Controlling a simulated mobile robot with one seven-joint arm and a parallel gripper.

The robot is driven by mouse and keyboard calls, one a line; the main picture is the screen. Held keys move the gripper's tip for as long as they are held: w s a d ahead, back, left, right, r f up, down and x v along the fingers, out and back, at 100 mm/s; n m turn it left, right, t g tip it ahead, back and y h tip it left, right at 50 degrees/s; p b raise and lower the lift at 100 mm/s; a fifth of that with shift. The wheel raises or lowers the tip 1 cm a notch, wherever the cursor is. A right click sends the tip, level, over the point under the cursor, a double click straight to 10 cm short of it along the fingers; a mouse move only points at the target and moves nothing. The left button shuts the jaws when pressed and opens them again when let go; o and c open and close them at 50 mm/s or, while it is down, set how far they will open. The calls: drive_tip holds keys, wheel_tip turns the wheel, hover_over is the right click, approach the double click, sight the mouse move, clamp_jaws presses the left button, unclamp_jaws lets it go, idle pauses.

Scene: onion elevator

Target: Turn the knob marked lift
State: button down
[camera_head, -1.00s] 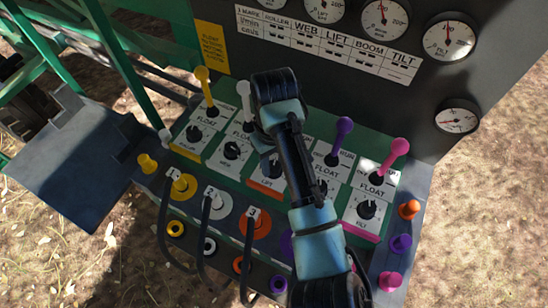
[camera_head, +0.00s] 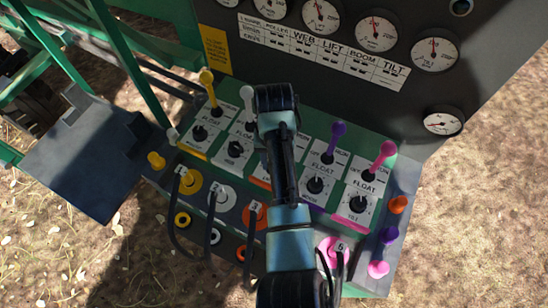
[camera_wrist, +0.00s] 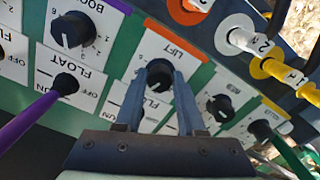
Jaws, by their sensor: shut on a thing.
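The black lift knob (camera_wrist: 158,70) sits on a white plate marked LIFT (camera_wrist: 172,48) in the wrist view. My gripper (camera_wrist: 159,82) has one finger on each side of this knob and is shut on it. The fingertips hide parts of the knob's sides and of the plate's lower print. In the head view my arm covers the knob and the gripper. Only a bit of the lift plate's orange edge (camera_head: 260,183) shows there, beside the arm.
The boom knob (camera_wrist: 72,27) and a purple lever (camera_wrist: 38,118) stand left in the wrist view; the web knob (camera_wrist: 220,107) stands right. The head view shows a yellow lever (camera_head: 208,88), a pink lever (camera_head: 382,157), cabled plugs in front and gauges behind.

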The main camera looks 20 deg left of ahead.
drive_tip(key=shift+w+r, duration=0.1)
drive_tip(key=c, duration=0.5)
unclamp_jaws()
wheel_tip(320, 180, up, 13)
drive_tip(key=p, duration=0.3)
idle(0.5)
